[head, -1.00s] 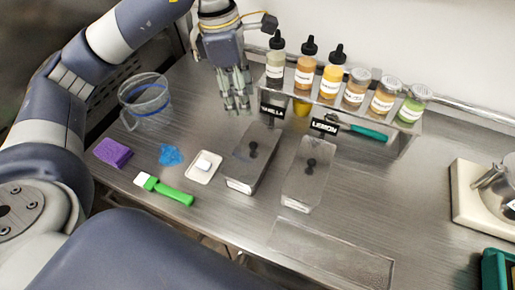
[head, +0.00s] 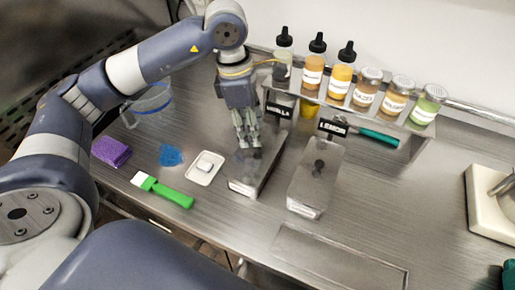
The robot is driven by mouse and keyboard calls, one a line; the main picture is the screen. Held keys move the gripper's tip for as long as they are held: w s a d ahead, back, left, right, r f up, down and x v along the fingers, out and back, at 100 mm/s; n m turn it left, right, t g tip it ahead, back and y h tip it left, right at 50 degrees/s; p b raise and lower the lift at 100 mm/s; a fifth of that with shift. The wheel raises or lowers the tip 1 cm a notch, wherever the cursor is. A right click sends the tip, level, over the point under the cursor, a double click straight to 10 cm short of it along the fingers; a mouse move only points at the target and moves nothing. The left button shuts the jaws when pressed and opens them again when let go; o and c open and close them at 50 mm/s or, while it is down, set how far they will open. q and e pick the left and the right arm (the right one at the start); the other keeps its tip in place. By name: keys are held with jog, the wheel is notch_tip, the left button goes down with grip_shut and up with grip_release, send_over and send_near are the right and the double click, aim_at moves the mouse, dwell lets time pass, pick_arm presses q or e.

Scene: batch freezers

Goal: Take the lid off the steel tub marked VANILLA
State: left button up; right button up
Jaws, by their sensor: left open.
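The steel tub marked VANILLA (head: 244,188) sits on the counter under its black VANILLA sign (head: 279,112). Its steel lid (head: 245,172) is on it. My left gripper (head: 249,148) is open, fingers pointing down, over the lid's black knob, which the fingers mostly hide. I cannot tell whether the fingers touch the knob. A second tub with a lid and black knob (head: 316,185) stands to the right, below the LEMON sign (head: 333,128). My right gripper is not in view.
A shelf rack (head: 412,128) with several bottles and jars stands behind the tubs. A clear jug (head: 150,103), purple sponge (head: 111,152), blue cloth (head: 171,155), white tray (head: 200,178) and green brush (head: 172,195) lie left. Counter on the right is largely clear.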

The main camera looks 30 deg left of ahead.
aim_at(257, 148)
pick_arm(q)
jog(key=shift+d+f+p, duration=0.1)
jog(key=shift+f+p, duration=0.2)
jog(key=shift+f, duration=0.1)
jog(key=f, duration=0.1)
jog(key=f+p, duration=0.1)
jog(key=f, duration=0.1)
jog(key=shift+w+d+f, duration=0.2)
jog(key=shift+w+d, duration=0.15)
jog(key=shift+w, duration=0.05)
jog(key=shift+w+f, duration=0.1)
jog(key=shift+f, duration=0.35)
jog(key=shift+c, duration=0.2)
grip_shut()
